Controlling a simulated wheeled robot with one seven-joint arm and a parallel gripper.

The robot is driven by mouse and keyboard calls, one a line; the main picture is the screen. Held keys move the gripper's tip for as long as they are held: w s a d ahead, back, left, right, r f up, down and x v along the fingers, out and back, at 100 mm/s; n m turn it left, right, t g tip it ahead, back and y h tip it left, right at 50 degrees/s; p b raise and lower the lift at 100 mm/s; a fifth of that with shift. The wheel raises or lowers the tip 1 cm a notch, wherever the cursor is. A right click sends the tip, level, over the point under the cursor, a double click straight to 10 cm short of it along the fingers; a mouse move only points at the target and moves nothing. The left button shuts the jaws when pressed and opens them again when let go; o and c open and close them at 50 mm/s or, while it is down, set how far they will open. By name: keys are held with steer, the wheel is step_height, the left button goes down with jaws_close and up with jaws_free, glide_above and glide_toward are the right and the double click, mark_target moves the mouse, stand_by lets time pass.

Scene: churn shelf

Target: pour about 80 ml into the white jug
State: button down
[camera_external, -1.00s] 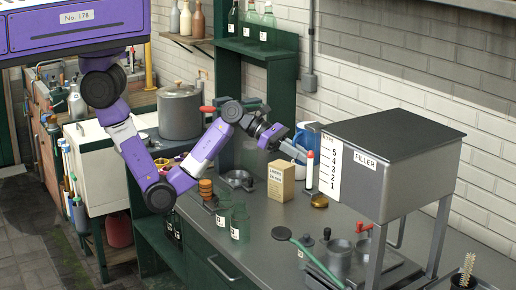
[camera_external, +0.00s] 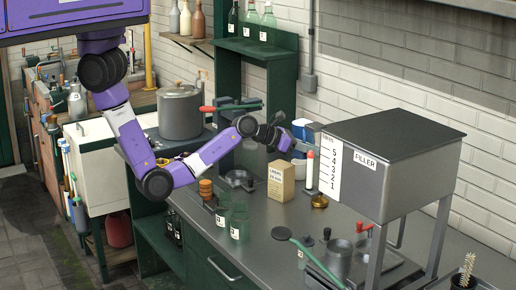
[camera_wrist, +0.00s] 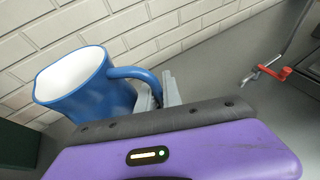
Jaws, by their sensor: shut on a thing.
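My gripper (camera_wrist: 165,95) is shut on the handle of a blue jug (camera_wrist: 88,92) with a white inside. In the wrist view the jug's wide mouth shows at upper left, and no liquid can be made out in it. In the outside view my gripper (camera_external: 290,145) is above the counter, left of the filler, and the blue jug (camera_external: 313,130) is partly hidden there. A small pale thing (camera_external: 299,169) shows behind the carton, mostly hidden. I cannot tell whether it is the white jug. No white jug is plainly visible.
The carton (camera_external: 281,181) and a red-and-white marker (camera_external: 310,170) stand below my gripper. The filler (camera_external: 394,165) with its numbered scale stands close on the right. Green glass jars (camera_external: 238,220) stand at the counter's front edge. A brick wall (camera_external: 400,60) is behind.

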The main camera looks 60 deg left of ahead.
mark_target(312, 135)
steer(key=shift+w+a+r, duration=0.1)
steer(key=shift+r, duration=0.05)
steer(key=w+a+r+n+g+h, duration=0.1)
steer(key=w+a+r+n+h+p, duration=0.1)
steer(key=n, duration=0.1)
steer(key=a+n+g+h, duration=0.1)
steer(key=a, duration=0.1)
steer(key=shift+w+r+n+g+p, duration=0.3)
steer(key=shift+w+r+n, duration=0.1)
steer(key=shift+w+a+r+n+h, duration=0.2)
steer(key=shift+a+r+n+h, duration=0.1)
steer(key=shift+r+n+h, duration=0.15)
steer(key=shift+w+a+r+n+g+h, duration=0.1)
steer(key=shift+a+r+n+g+h, duration=0.1)
steer(key=shift+r+n+h, duration=0.15)
steer(key=shift+w+a+r+n+g+h, duration=0.1)
steer(key=shift+r+n+g+h, duration=0.1)
steer(key=shift+r, duration=0.25)
steer(key=shift+r, duration=0.2)
steer(key=shift+w+a+r+n+h, duration=0.2)
steer(key=shift+a+r+n+h, duration=0.15)
steer(key=shift+r, duration=0.2)
steer(key=shift+w+a+r+n+h, duration=0.15)
steer(key=shift+a+r+n, duration=0.1)
steer(key=shift+r+n, duration=0.25)
stand_by(0.8)
steer(key=shift+s+d, duration=0.15)
